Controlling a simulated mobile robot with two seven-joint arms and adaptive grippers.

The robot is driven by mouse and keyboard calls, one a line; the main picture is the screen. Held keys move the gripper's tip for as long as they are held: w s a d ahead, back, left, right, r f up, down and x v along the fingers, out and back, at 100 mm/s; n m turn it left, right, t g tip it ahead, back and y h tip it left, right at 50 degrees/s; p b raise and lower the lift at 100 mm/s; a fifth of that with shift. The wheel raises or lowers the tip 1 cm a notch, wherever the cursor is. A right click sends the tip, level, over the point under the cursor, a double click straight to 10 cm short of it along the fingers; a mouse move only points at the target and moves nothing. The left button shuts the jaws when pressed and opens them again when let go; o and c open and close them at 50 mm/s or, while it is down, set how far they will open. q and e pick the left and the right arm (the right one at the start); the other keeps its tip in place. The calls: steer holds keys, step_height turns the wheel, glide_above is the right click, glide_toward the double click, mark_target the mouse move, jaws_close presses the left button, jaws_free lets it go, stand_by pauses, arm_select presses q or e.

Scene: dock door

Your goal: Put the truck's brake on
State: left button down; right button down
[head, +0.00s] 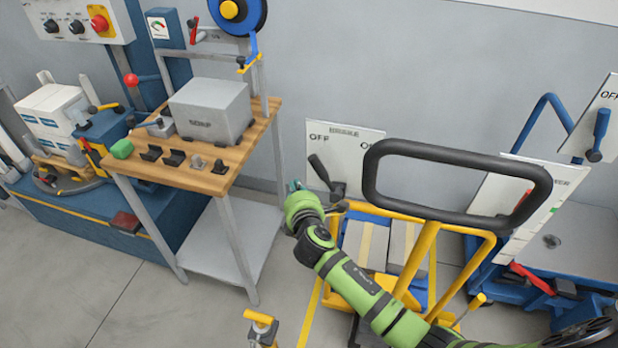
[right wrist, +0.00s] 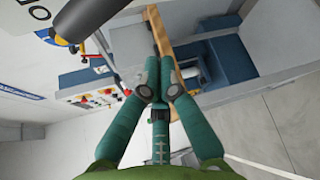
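The truck (head: 425,255) has a yellow frame and a thick black loop handle (head: 455,150); grey blocks lie on its blue deck. My left gripper is out of view.
A wooden-topped bench (head: 240,155) with a grey box (head: 210,110) stands at left. The black lever (right wrist: 90,15) is close by in the wrist view. A blue machine with a red lever (head: 530,277) stands at right. Bare floor lies at front left.

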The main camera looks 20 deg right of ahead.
mark_target(324, 176)
steer(key=d+p, duration=0.1)
steer(key=d+r+p, duration=0.1)
steer(key=d, duration=0.1)
steer(key=shift+w+d+r+p, duration=0.2)
steer(key=shift+p, duration=0.1)
steer(key=shift+d, duration=0.1)
stand_by(0.3)
steer(key=shift+s+d+r+t+b, duration=0.1)
steer(key=shift+s+r+t+b, duration=0.1)
steer(key=shift+t+b, duration=0.15)
